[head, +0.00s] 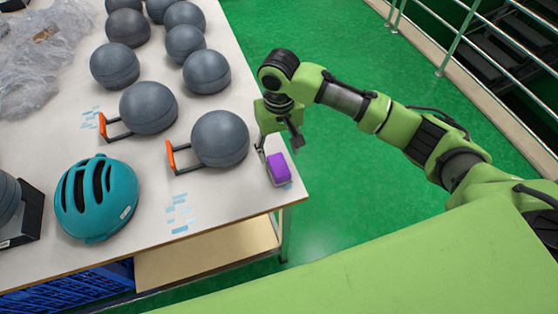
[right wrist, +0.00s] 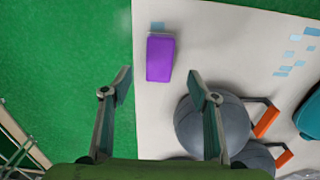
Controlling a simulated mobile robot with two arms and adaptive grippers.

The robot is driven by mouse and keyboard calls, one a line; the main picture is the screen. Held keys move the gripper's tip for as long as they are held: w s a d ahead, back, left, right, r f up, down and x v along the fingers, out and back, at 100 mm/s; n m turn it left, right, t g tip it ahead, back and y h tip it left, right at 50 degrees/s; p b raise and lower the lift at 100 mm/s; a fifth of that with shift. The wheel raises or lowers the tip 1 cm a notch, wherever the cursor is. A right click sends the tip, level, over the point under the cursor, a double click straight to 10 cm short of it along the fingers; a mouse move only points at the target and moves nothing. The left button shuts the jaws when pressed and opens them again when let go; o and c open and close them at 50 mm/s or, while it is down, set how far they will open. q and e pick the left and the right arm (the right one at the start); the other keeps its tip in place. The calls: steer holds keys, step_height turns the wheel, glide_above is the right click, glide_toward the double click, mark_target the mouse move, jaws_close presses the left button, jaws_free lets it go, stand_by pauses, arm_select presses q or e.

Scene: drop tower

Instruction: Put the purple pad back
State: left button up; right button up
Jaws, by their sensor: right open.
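The purple pad (head: 278,167) is a small purple block near the right corner of the white table, and it seems to rest on a thin light piece. The right wrist view also shows the purple pad (right wrist: 160,58) ahead of the fingers, near the table's edge. My right gripper (head: 280,147) is at the table's right edge just behind the pad in the head view. In the right wrist view the right gripper (right wrist: 160,88) is open and empty, with its fingers wide apart and the pad beyond their tips. My left gripper is in neither view.
Several grey balls (head: 220,138) stand on the table (head: 235,190), two beside orange-ended handles (head: 171,158). A teal helmet (head: 97,198) lies at the front left, and crumpled clear plastic (head: 30,70) at the back left. Green floor (head: 340,190) right of the table is clear.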

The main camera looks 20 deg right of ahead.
mark_target(279, 165)
step_height(279, 165, up, 4)
steer(key=shift+f, duration=0.2)
stand_by(0.4)
